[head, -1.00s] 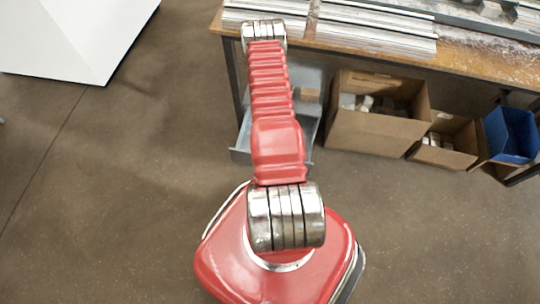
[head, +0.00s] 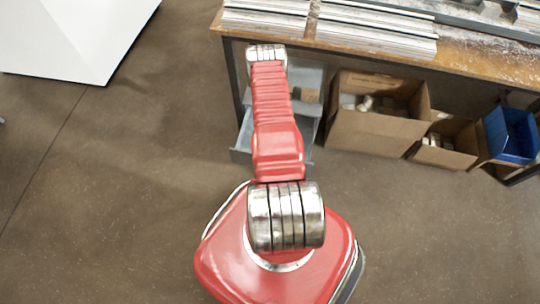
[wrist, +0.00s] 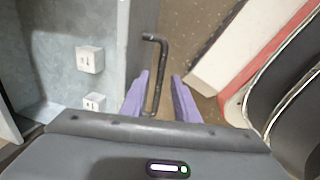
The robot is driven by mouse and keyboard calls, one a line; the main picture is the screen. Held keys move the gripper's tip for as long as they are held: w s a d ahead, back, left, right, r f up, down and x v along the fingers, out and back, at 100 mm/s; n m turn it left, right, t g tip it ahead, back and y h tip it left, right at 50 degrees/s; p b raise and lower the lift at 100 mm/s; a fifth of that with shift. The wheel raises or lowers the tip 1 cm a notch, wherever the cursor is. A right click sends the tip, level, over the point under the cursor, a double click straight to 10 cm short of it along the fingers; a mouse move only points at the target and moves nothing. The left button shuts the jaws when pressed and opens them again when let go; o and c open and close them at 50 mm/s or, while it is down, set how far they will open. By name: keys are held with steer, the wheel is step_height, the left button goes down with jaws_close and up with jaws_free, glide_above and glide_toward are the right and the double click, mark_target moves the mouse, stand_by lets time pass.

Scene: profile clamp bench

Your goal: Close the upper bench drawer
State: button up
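A grey-blue drawer (head: 242,156) stands pulled out under the bench in the head view, partly hidden behind my red arm. I cannot tell from that view whether it is the upper one. In the wrist view a drawer (wrist: 138,35) fills the left side, with two small white labelled boxes (wrist: 90,59) inside. A dark bar handle (wrist: 155,75) stands out from its front. My gripper (wrist: 161,85) is open, its purple fingers on either side of the handle with gaps showing. The gripper is hidden in the head view.
The wooden bench (head: 340,50) carries metal profiles (head: 375,35). Cardboard boxes (head: 375,130) and a blue bin (head: 511,136) stand beneath it, right of the drawer. A white block (head: 75,40) is at upper left. The floor left of the drawer is clear.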

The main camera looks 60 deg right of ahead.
jaws_close()
stand_by(0.5)
